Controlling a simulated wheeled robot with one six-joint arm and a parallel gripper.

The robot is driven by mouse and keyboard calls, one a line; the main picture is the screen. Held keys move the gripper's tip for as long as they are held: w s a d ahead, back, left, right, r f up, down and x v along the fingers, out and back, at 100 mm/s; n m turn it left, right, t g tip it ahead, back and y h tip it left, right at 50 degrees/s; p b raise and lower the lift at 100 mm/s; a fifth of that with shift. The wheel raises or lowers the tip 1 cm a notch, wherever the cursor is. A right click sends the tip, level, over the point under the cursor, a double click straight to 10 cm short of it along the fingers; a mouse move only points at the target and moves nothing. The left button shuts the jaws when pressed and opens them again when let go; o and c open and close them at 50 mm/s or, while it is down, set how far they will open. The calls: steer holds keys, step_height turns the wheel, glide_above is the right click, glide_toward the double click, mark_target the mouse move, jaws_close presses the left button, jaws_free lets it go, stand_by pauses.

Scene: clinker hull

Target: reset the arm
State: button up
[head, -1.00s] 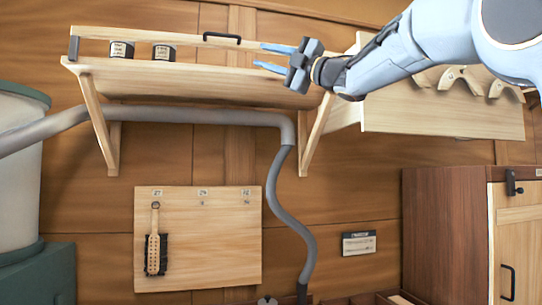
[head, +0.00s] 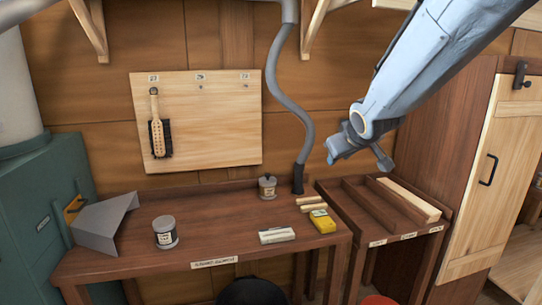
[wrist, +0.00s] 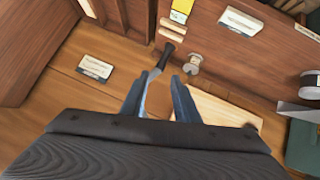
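My arm (head: 430,65) reaches down from the upper right in the head view. My gripper (head: 356,158) hangs in the air above the dark divided rack and right of the grey hose. In the wrist view its two blue-grey fingers (wrist: 160,94) stand apart with nothing between them. The grey hose with its black nozzle (wrist: 165,55) lies beyond the fingertips, apart from them.
A bench (head: 200,225) carries a labelled tin (head: 165,232), a lidded pot (head: 267,187), a yellow box (head: 322,221) and a pale block (head: 277,236). The divided rack (head: 370,205) stands beside a wooden cabinet (head: 490,170). A brush (head: 157,130) hangs on the wall board (head: 225,120).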

steer(key=s+f+m+g, duration=0.2)
steer(key=s+f+g, duration=0.2)
steer(key=s+f, duration=0.6)
steer(key=s+f+m+g, duration=0.2)
steer(key=s+f+g, duration=0.3)
steer(key=s+f, duration=0.5)
steer(key=s, duration=0.8)
steer(key=shift+d+f, duration=0.2)
steer(key=shift+f, duration=0.05)
steer(key=shift+w, duration=0.1)
